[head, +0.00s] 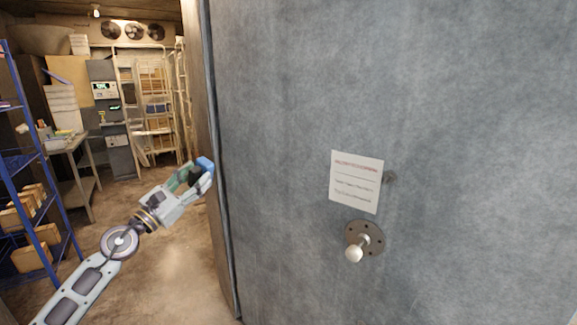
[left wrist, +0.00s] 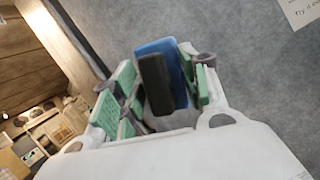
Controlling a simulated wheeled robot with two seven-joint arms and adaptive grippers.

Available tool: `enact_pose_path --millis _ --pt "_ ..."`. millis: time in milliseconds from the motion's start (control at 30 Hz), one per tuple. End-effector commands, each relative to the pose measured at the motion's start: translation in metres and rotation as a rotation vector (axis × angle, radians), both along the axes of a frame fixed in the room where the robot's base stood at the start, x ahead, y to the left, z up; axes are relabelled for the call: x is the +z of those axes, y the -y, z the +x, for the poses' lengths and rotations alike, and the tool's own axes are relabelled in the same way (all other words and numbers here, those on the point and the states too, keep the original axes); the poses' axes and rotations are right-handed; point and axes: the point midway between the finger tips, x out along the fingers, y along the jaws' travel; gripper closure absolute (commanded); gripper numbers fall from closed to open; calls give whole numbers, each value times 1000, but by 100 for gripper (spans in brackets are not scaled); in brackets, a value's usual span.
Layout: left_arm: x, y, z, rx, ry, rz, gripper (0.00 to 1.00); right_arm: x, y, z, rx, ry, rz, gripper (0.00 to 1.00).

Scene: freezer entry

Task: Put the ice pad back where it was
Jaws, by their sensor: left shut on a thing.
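The ice pad, a small blue block (head: 205,164), is at the fingertips of my left gripper (head: 194,177) in the head view. In the left wrist view the blue pad (left wrist: 176,60) has a black bar on its near side and sits between the green finger pads of my left gripper (left wrist: 157,80). The gripper is shut on it and holds it in the air, close to the edge of a large grey door or wall panel (head: 280,130). I cannot tell whether the pad touches the panel. My right gripper is not in view.
A paper notice (head: 357,182) and a round knob on a plate (head: 355,253) are on the grey panel. Left of its edge is a room with a blue shelf rack (head: 20,160), a work table (head: 70,143) and a wire rack (head: 150,100). Floor between them is clear.

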Motion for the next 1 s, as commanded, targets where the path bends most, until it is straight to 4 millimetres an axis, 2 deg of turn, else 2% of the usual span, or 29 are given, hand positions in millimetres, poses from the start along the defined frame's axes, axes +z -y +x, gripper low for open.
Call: enact_pose_path --millis 233,467,833,1000 --pt "-12 1 -6 16 0 0 78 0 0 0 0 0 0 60" --pt "-42 4 -18 55 -2 0 78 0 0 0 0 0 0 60" --pt "-98 9 -43 134 -2 1 78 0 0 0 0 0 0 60" --pt "-130 12 -55 178 -5 0 78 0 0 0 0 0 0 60"
